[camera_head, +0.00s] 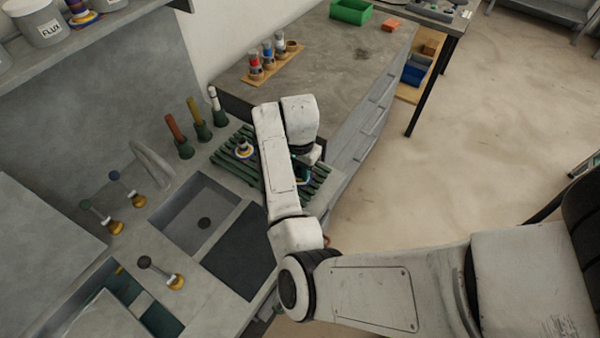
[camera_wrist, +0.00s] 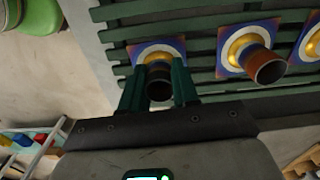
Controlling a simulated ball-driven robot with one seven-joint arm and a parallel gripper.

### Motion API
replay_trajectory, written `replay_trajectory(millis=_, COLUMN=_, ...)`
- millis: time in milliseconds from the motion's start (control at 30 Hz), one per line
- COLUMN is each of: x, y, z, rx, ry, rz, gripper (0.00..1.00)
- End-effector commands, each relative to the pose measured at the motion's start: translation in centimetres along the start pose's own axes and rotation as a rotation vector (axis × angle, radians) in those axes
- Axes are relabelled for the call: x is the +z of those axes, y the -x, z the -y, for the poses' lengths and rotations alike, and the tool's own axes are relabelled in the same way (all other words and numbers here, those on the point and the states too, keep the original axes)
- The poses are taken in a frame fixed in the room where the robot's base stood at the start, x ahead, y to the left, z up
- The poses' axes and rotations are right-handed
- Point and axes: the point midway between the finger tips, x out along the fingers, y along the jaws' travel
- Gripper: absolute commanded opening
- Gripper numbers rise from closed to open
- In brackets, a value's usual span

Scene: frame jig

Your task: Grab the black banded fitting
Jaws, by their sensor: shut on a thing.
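The black banded fitting (camera_wrist: 159,91) is between the two dark green fingers of my gripper (camera_wrist: 160,76) in the wrist view. It has a dark tube end, a yellow collar and a blue-and-white base, and it is over the green slatted rack (camera_wrist: 205,47). My gripper is shut on it. In the head view my arm hides the held fitting and most of the jaws. The rack (camera_head: 229,160) shows there beside the sink.
A brown-banded fitting (camera_wrist: 248,55) is on the rack just right of the held one. Part of another fitting (camera_wrist: 312,45) shows at the right edge. In the head view, bottle-shaped handles (camera_head: 199,118) stand behind the rack, and the sink (camera_head: 194,214) lies left.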

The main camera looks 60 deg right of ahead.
Motion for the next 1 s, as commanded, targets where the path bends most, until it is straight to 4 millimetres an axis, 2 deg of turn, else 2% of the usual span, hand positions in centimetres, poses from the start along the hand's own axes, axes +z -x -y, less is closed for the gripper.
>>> replay_trajectory(millis=100, x=0.0, y=0.0, z=0.0, rx=0.000, ry=0.000, rz=0.000, gripper=0.00)
replay_trajectory(millis=567, x=0.0, y=0.7, z=0.0, rx=-0.001, ry=-0.001, rz=-0.001, gripper=0.00)
replay_trajectory(millis=733, x=-0.1, y=3.0, z=0.1, rx=-0.004, ry=-0.003, rz=-0.003, gripper=0.00)
replay_trajectory(millis=967, x=1.4, y=6.8, z=-2.9, rx=-0.003, ry=-0.001, rz=-0.004, gripper=0.00)
replay_trajectory(millis=1000, x=1.7, y=8.0, z=-3.3, rx=-0.004, ry=0.001, rz=-0.002, gripper=0.00)
